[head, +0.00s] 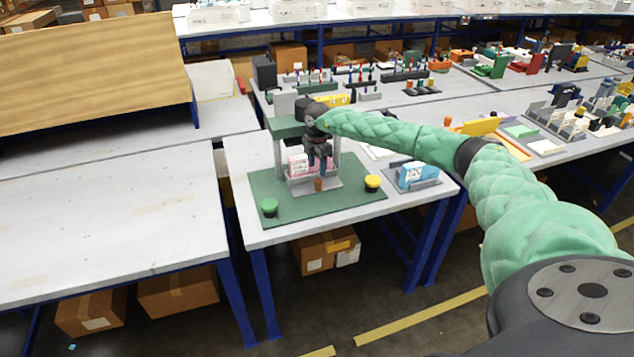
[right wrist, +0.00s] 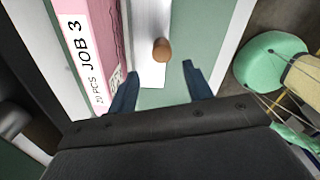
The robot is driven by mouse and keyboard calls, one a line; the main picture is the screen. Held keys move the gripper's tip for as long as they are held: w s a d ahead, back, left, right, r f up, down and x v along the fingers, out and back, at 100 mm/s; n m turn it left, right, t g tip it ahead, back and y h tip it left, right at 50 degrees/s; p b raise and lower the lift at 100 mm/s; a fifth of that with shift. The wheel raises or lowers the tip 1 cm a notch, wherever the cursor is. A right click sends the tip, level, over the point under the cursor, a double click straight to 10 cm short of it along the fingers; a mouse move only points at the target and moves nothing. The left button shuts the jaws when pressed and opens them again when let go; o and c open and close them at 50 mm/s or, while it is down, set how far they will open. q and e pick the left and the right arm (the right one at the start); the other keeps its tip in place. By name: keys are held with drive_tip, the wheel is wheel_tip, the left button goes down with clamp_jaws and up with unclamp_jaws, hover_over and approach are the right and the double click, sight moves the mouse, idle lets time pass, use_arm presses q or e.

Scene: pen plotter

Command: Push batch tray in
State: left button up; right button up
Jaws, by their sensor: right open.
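The pen plotter stands on a green mat (head: 345,200) on the grey table, with a green gantry frame. Its batch tray (head: 318,187) carries a pink box (head: 297,165) and has a brown knob (head: 318,184) at the front. In the right wrist view the pink box (right wrist: 90,45) reads "JOB 3", and the brown knob (right wrist: 162,49) sits just beyond the fingertips. My right gripper (head: 319,164) is over the tray; in its wrist view the gripper (right wrist: 158,80) is open with nothing between its fingers. I cannot tell whether it touches the tray. My left gripper is not in view.
A green button (head: 269,207) and a yellow button (head: 372,182) stand on the mat's front corners. A blue box (head: 416,174) sits in a grey holder to the right. Racks of pens (head: 305,78) stand behind. The left table (head: 100,215) is bare.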

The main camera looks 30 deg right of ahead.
sight(318, 180)
drive_tip(key=shift+s+m, duration=0.1)
drive_tip(key=shift+m, duration=0.3)
drive_tip(key=shift+d+f, duration=0.1)
drive_tip(key=shift+f, duration=0.25)
use_arm(q)
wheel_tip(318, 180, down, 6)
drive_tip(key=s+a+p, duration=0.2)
drive_tip(key=p, duration=0.1)
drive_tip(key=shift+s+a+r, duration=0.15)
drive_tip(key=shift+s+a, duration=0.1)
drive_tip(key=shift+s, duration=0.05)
use_arm(e)
drive_tip(key=shift+f, duration=3.55)
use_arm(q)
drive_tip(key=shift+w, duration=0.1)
use_arm(e)
clamp_jaws()
